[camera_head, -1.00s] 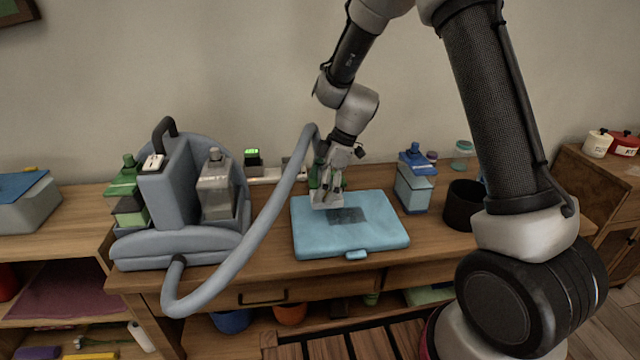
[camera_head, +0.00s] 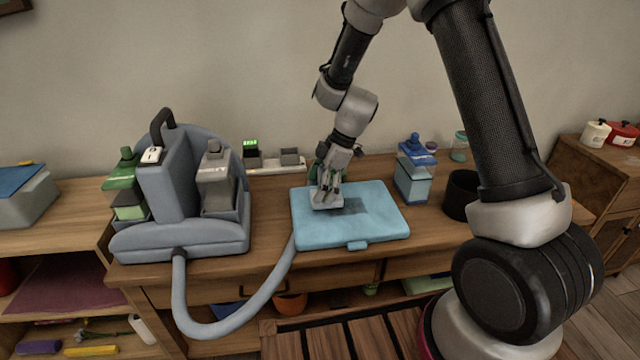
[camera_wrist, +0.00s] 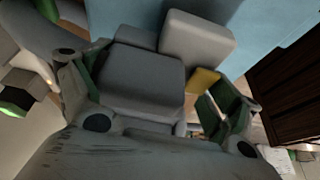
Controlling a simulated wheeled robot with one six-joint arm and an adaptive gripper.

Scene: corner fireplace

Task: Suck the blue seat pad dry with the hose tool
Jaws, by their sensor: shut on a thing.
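The blue seat pad (camera_head: 375,226) lies flat on the wooden desk, with a dark damp patch (camera_head: 352,207) near its middle. My gripper (camera_head: 327,186) is shut on the grey hose tool (camera_head: 327,201), whose head is at the pad's upper left, beside the left edge of the dark patch. It looks to be touching the pad, but contact is hard to tell. In the wrist view the grey tool (camera_wrist: 142,80) fills the space between my fingers, with the blue pad (camera_wrist: 262,25) beyond. The grey hose (camera_head: 225,328) hangs in a loop from the cleaning machine (camera_head: 180,240) in front of the desk.
A blue-capped bottle (camera_head: 415,170) and a dark cup (camera_head: 461,196) stand right of the pad. A charger with a green light (camera_head: 252,150) is behind, near the wall. A grey box (camera_head: 25,200) is on the left shelf. The desk (camera_head: 270,253) has a narrow bare strip in front.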

